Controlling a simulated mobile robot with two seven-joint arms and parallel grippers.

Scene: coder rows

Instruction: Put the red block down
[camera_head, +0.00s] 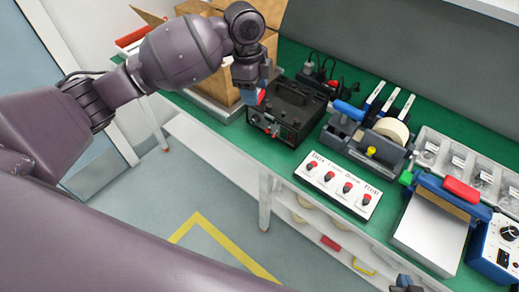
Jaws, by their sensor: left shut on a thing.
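My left gripper (252,96) points down above the left end of the black box-shaped device (287,112) on the green bench. It is shut on a small red block (261,97), of which only a little shows beside the blue fingertips. I cannot tell whether the block touches anything beneath it. A dark part at the bottom edge, right of centre, looks like the tip of my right gripper (404,285). It is mostly cut off, and its fingers do not show clearly.
The green bench (232,130) carries a white panel with red knobs (338,184), a tape dispenser (368,138), a blue-handled device with a red top (461,190), clear trays (455,160) and a blue control box (497,250). Cardboard boxes (218,84) stand behind my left gripper.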

